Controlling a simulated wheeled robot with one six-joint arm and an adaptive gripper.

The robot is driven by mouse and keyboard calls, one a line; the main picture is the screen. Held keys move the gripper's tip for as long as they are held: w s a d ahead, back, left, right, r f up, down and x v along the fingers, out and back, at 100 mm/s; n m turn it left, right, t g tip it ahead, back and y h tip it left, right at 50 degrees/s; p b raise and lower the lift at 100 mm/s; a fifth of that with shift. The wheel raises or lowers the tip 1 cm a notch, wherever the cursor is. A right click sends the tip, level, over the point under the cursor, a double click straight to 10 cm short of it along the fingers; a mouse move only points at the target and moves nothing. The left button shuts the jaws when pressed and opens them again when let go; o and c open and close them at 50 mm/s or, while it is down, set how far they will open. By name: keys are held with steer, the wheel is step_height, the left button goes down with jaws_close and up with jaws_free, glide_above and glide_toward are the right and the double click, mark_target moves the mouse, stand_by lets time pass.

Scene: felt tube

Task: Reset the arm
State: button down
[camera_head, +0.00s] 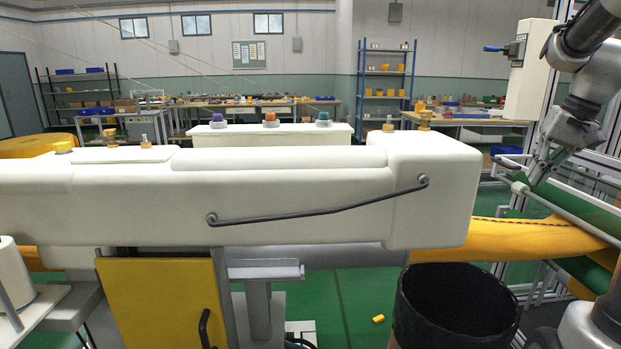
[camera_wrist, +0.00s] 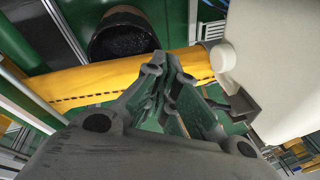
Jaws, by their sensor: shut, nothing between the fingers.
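My arm comes in from the upper right of the head view. My gripper (camera_head: 533,178) is at its lower end, over the rail of the frame at right. In the wrist view my gripper (camera_wrist: 162,62) has its fingertips together with nothing between them. Behind the fingers runs a yellow felt tube (camera_wrist: 88,82) with a dark stitched seam. In the head view the yellow tube (camera_head: 500,240) comes out from the right end of the white machine (camera_head: 300,205) and runs to the right, below my gripper.
A black bin (camera_head: 460,300) stands in front of the tube; it also shows in the wrist view (camera_wrist: 122,38). A metal rail frame (camera_head: 575,208) lies close by my gripper. The white machine's housing fills the middle. A small yellow block (camera_head: 378,319) lies on the green floor.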

steer(key=s+a+f+n+t+h, duration=0.1)
steer(key=s+a+f+n, duration=0.1)
steer(key=s+a, duration=0.5)
steer(key=s+a+f+n+h, duration=0.1)
steer(key=s+a+f+n, duration=0.1)
steer(key=s+a, duration=0.5)
steer(key=shift+s+n+t, duration=0.3)
steer(key=shift+s+t, duration=0.1)
steer(key=shift+s, duration=2.35)
